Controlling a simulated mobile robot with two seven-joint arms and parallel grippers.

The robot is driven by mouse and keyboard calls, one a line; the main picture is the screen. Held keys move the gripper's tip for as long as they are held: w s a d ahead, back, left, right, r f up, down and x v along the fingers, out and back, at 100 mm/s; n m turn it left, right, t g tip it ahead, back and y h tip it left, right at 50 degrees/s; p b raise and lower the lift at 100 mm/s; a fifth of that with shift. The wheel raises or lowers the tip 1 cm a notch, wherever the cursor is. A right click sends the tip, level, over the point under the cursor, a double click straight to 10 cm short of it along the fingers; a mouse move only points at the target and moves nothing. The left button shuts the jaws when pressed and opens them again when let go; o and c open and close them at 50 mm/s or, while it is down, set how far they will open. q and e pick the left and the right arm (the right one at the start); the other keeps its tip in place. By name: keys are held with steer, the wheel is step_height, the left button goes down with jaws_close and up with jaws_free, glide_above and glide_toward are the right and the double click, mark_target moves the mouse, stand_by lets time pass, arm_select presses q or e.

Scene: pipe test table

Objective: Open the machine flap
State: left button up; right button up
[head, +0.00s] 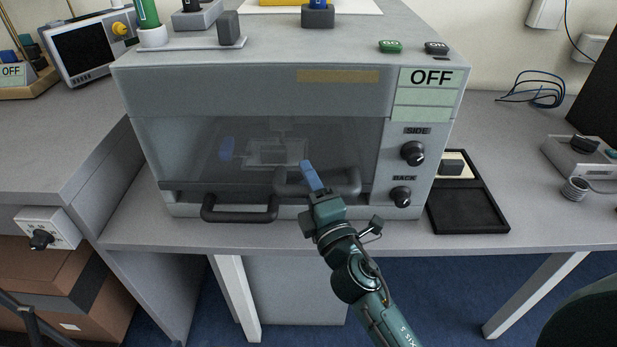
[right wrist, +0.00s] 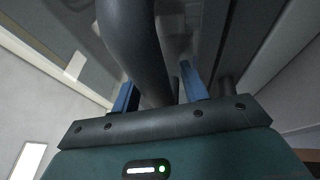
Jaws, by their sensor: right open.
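The grey machine (head: 255,75) stands on the table, with a dark see-through flap (head: 190,150) across its front that looks closed. A dark bar handle (head: 240,211) sticks out at the lower left of the front, and a second one (head: 345,181) sits further right. My right gripper (head: 311,176) is at the right-hand handle, with blue fingers. In the right wrist view, the open fingers (right wrist: 160,92) stand on either side of a thick dark curved bar (right wrist: 135,45). Contact cannot be told. My left gripper is not in view.
Two black knobs (head: 412,153) (head: 401,196) and an OFF panel (head: 431,78) are right of the flap. A black tray (head: 468,213) lies right of the machine. A monitor (head: 90,47) stands at the left. Table is free at the right front.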

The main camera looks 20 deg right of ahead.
steer(key=shift+c, duration=0.2)
jaws_close()
stand_by(0.4)
